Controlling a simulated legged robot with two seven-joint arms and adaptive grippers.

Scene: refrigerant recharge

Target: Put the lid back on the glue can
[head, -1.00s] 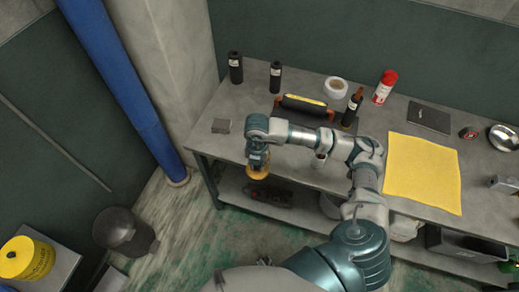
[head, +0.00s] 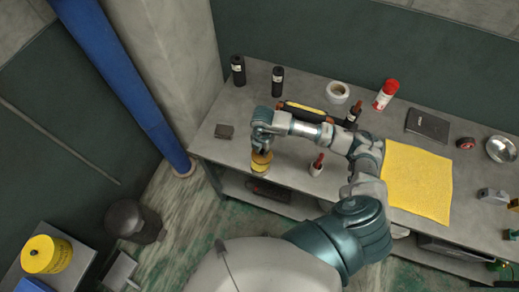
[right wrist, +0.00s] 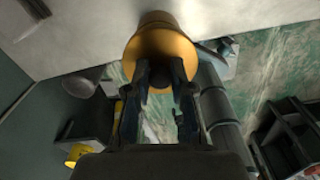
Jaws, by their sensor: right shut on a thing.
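My right gripper (head: 262,142) points down at the front left of the workbench. It is shut on the dark knob of an orange-yellow lid (head: 263,157). A yellow can (head: 260,169) shows directly under the lid near the bench's front edge. In the right wrist view the fingers (right wrist: 160,82) close on the knob, and the round orange lid (right wrist: 162,47) lines up with the can body (right wrist: 157,18) behind it. I cannot tell whether the lid is fully seated or slightly tilted. My left gripper is not in view.
A small white bottle with a red top (head: 316,166) stands right of the can. A yellow drum (head: 46,254) stands at left, off the bench.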

